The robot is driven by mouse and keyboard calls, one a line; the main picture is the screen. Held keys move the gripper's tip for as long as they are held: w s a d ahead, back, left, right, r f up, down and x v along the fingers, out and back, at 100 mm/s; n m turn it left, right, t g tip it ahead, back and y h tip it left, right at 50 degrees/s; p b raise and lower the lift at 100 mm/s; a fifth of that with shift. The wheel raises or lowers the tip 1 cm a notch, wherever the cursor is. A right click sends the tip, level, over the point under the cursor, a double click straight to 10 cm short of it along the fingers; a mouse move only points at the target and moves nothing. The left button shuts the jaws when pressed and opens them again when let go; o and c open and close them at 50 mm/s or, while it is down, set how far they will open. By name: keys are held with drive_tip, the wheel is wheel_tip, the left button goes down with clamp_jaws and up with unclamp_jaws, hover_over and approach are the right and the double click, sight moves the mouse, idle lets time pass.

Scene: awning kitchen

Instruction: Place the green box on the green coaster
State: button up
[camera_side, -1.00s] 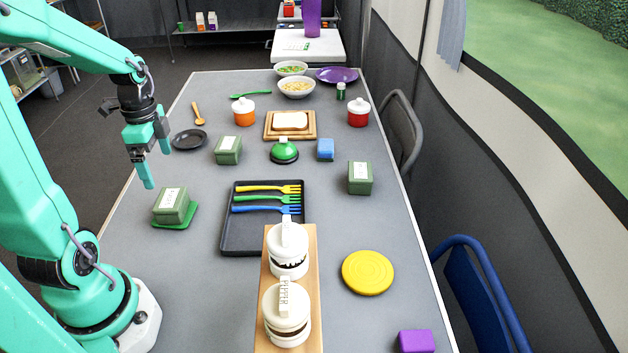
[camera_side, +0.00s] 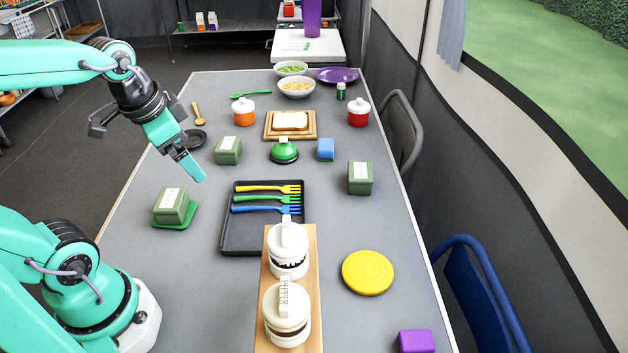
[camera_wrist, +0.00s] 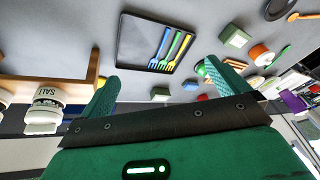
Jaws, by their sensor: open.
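A green box (camera_side: 171,206) with a white label sits upright on the green coaster (camera_side: 190,217) at the left of the table in the side view. It covers most of the coaster, whose right and front edges show. Two similar green boxes stand apart from it: one near the middle left (camera_side: 228,151), one right of the tray (camera_side: 360,178). My gripper (camera_side: 193,168) is above the table, up and right of the box on the coaster, apart from it. In the wrist view its fingers (camera_wrist: 160,88) are spread, with nothing between them.
A black tray (camera_side: 232,240) with several forks lies right of the coaster. Two white jars stand on a wooden board (camera_side: 313,335) in front. A green bell (camera_side: 284,151), a blue block (camera_side: 325,150) and a dark plate (camera_side: 196,140) lie farther back. A yellow disc (camera_side: 367,273) lies front right.

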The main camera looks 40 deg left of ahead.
drive_tip(key=d, duration=0.1)
drive_tip(key=s+d+r+n+t, duration=0.1)
drive_tip(key=s+d+r+n, duration=0.1)
drive_tip(key=d, duration=0.1)
drive_tip(key=shift+d+h, duration=0.1)
drive_tip(key=shift+h, duration=0.3)
